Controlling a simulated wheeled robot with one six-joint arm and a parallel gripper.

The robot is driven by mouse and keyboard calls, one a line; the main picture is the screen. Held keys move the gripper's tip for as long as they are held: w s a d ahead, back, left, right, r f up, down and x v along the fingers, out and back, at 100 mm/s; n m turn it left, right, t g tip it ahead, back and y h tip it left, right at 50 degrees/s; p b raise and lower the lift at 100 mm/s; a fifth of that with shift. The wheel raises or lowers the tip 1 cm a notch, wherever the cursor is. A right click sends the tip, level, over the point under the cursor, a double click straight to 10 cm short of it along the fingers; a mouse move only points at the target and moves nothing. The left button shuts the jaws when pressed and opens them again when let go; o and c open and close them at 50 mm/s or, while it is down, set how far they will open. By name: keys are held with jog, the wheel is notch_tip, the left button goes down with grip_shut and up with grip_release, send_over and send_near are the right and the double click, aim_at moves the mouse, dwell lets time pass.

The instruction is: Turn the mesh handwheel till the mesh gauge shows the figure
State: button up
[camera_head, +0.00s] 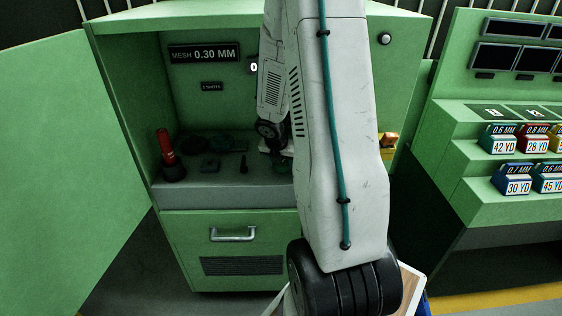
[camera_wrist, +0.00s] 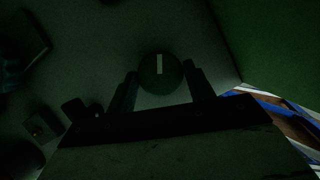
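A dark round knob with a pale line (camera_wrist: 159,74), which looks like the mesh handwheel, shows in the wrist view. The line points nearly straight up. My gripper (camera_wrist: 162,88) is open, with one finger on each side of the knob; I cannot tell whether they touch it. In the head view, my arm hides the handwheel and most of my gripper. A sign (camera_head: 204,54) reads "MESH 0.30 MM" on the green cabinet. Right of it, a small display (camera_head: 253,68) shows "0"; my arm cuts it off, so the full gauge reading is hidden.
A red-handled tool (camera_head: 167,150) stands at the shelf's left, beside several dark items. A "2 SHIFTS" label (camera_head: 211,87) is on the back wall. A drawer handle (camera_head: 232,235) juts out below. Coloured yarn boxes (camera_head: 514,180) line the right-hand rack.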

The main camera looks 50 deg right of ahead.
jog(key=c, duration=0.4)
jog(key=shift+c, duration=0.2)
jog(key=shift+m, duration=0.4)
jog(key=m+g, duration=0.1)
jog(key=m, duration=0.1)
jog(key=shift+w+m+h, duration=0.15)
jog(key=shift+m+h, duration=0.15)
jog(key=shift+m, duration=0.1)
jog(key=m+g, duration=0.2)
jog(key=m, duration=0.2)
jog(key=shift+w+m, duration=0.1)
jog(key=shift+m, duration=0.2)
jog(key=m+g+y, duration=0.1)
jog(key=m, duration=0.3)
jog(key=shift+w, duration=0.15)
jog(key=shift+d+m+g+y, duration=0.1)
jog(key=shift+m+g+y, duration=0.35)
jog(key=shift+m, duration=0.95)
jog(key=shift+d+m+g+y, duration=0.1)
jog(key=shift+m+g+y, duration=0.3)
jog(key=shift+m, duration=1)
